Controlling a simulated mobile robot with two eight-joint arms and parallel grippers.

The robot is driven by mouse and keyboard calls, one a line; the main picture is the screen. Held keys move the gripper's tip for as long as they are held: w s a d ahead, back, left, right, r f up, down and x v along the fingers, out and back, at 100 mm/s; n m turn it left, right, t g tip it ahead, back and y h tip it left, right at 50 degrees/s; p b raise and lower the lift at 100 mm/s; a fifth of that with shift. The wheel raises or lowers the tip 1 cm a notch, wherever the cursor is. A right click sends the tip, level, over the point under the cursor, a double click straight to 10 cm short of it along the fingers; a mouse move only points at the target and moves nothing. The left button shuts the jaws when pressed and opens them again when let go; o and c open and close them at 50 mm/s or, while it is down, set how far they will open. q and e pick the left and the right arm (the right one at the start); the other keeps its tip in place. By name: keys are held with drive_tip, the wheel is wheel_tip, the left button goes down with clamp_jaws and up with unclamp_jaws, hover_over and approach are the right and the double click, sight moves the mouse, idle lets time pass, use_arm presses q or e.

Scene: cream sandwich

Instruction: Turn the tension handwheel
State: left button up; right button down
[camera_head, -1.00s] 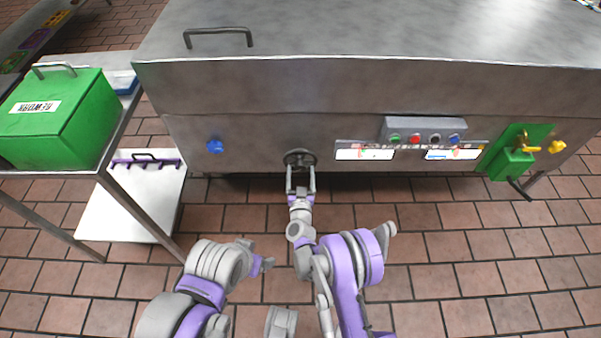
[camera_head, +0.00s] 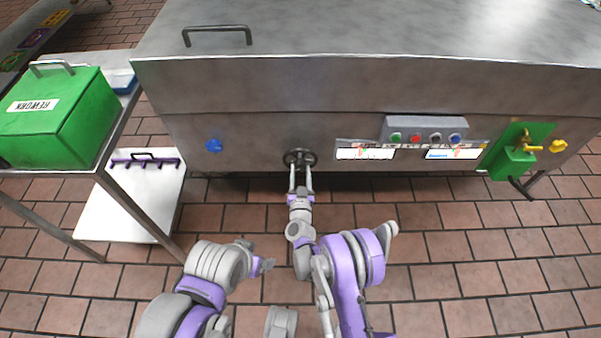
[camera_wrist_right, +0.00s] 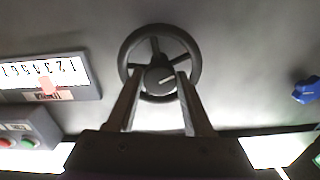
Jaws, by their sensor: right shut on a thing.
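The tension handwheel is a dark spoked wheel (camera_head: 300,158) on the front panel of the steel machine. In the right wrist view the handwheel (camera_wrist_right: 159,62) faces me, with a pale mark on its hub. My right gripper (camera_head: 301,172) reaches up to it from below. In the right wrist view its two fingers (camera_wrist_right: 160,82) lie on either side of the hub and are shut on it. My left arm (camera_head: 222,268) is folded low in the head view; its gripper's jaws do not show clearly.
A control box (camera_head: 424,130) with coloured buttons and a scale strip (camera_head: 365,154) sit right of the wheel. A blue knob (camera_head: 213,146) is to its left. A green box (camera_head: 58,118) stands on the left table. A green valve block (camera_head: 513,160) is far right.

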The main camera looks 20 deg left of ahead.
drive_tip(key=shift+f+m+b, duration=0.1)
drive_tip(key=shift+m+b, duration=0.55)
drive_tip(key=shift+m, duration=0.45)
drive_tip(key=shift+a+m+b, duration=0.1)
drive_tip(key=shift+m+b, duration=0.55)
drive_tip(key=shift+m, duration=0.65)
drive_tip(key=shift+c, duration=1.4)
unclamp_jaws()
drive_tip(key=shift+s, duration=0.1)
drive_tip(key=v, duration=1)
drive_tip(key=shift+s, duration=0.3)
